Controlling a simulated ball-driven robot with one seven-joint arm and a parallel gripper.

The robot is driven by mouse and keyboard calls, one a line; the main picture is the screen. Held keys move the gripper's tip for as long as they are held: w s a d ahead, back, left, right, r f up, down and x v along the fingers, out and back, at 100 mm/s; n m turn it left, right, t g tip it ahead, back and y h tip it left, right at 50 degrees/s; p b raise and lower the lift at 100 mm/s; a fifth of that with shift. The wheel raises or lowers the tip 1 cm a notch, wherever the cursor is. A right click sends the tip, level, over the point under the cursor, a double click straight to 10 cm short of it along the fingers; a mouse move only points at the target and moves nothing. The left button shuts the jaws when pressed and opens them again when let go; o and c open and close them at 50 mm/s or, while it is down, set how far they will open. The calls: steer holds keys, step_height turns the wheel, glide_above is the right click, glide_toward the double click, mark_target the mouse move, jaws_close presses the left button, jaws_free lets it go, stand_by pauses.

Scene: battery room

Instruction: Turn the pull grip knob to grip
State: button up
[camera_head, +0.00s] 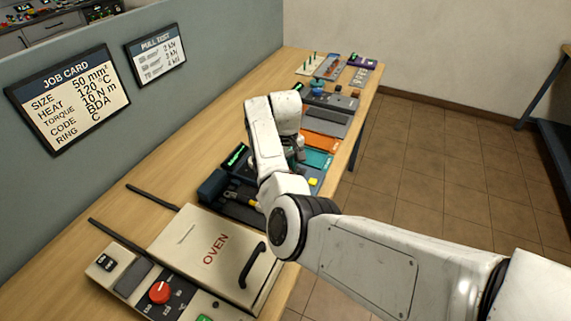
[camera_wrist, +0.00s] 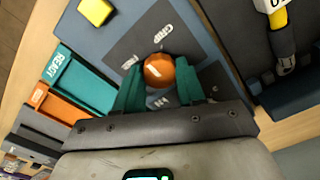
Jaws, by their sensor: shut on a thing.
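The pull grip knob is a round orange knob (camera_wrist: 159,70) with a pale pointer mark, in the wrist view. It sits on a dark plate (camera_wrist: 125,50) with a "GRIP" label (camera_wrist: 161,33) above it and other lettering below that is partly hidden. My gripper (camera_wrist: 160,82) has its two green fingers on either side of the knob, shut on it. In the head view my arm and gripper hide the knob. I cannot tell exactly which label the pointer mark faces.
A yellow button (camera_wrist: 95,11) is near the plate. A tool with a yellow band (camera_wrist: 280,30) lies right. The oven (camera_head: 215,250) stands at the bench's near end.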

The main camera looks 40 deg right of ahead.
steer(key=m, duration=0.4)
steer(key=shift+m+p, duration=0.3)
steer(key=m, duration=0.4)
steer(key=shift+r, duration=0.1)
stand_by(0.4)
steer(key=o, duration=1.1)
steer(key=shift+c, duration=0.2)
step_height(320, 180, up, 11)
steer(key=b, duration=0.1)
steer(key=shift+f, duration=0.2)
